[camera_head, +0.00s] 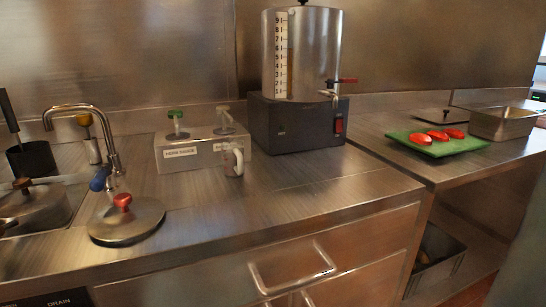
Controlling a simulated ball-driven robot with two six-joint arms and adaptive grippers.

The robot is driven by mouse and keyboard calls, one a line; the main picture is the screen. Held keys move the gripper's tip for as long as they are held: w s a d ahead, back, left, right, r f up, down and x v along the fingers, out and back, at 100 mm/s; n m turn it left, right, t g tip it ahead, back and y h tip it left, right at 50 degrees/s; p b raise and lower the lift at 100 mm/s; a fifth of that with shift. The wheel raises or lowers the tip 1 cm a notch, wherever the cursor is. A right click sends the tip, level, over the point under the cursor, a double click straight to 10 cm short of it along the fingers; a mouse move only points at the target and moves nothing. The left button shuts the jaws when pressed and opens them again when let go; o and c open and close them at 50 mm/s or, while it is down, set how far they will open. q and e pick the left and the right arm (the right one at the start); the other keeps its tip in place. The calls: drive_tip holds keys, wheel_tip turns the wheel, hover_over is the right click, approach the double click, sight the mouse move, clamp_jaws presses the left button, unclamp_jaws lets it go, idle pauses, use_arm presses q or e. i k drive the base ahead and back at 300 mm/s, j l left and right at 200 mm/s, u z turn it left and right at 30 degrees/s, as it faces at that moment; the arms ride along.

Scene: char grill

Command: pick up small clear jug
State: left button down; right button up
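A small, pale, partly see-through jug (233,161) stands upright on the steel counter. It is in front of the right end of a labelled steel dispenser box (190,152). Its handle appears to be on its right side, though it is too small to be sure. Neither of my grippers shows in the head view.
A tall steel urn (308,55) on a black base stands behind and to the right. A round lid with a red knob (125,220) and a tap (85,108) are at left. Sliced red food lies on a green board (470,147) at right. The counter's front middle is clear.

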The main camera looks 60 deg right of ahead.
sight(232, 149)
drive_tip(key=z, duration=1.45)
drive_tip(key=l+u, duration=0.1)
drive_tip(key=l, duration=0.25)
